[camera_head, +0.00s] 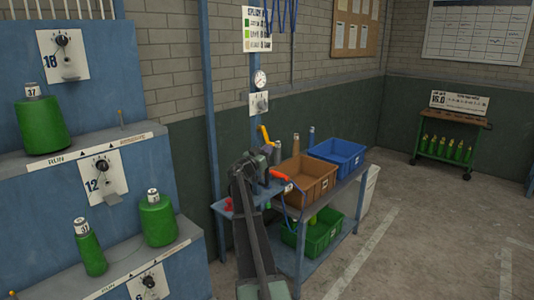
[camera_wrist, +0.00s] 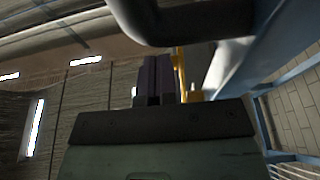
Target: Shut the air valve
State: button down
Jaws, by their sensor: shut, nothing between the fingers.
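The air valve shows as a yellow lever (camera_head: 265,134) beside the blue post, below the round gauge. It leans, with its upper end to the left. In the wrist view a narrow yellow part (camera_wrist: 179,72), seemingly the same lever, stands just right of my fingers. My gripper (camera_wrist: 158,78) is shut and empty, its two dark fingers side by side. I cannot tell whether they touch the yellow part. In the head view my arm rises to just below the lever and its dark end hides the lower valve. My fingertips are not clear there.
A grey pipe (camera_wrist: 180,22) curves close above my fingers in the wrist view. A bench holds a brown bin (camera_head: 307,181) and a blue bin (camera_head: 337,153), with a green bin (camera_head: 312,236) below. Shelves with green cylinders stand left.

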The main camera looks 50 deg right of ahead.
jog(key=shift+d, duration=0.55)
jog(key=a+f+b, duration=0.9)
jog(key=a, duration=0.1)
jog(key=shift+a, duration=0.25)
jog(key=shift+w, duration=0.1)
jog(key=a+r+y+p, duration=0.2)
jog(key=a+r+p, duration=0.2)
jog(key=r+p, duration=0.5)
jog(key=shift+r+p, duration=0.3)
jog(key=shift+p, duration=1.75)
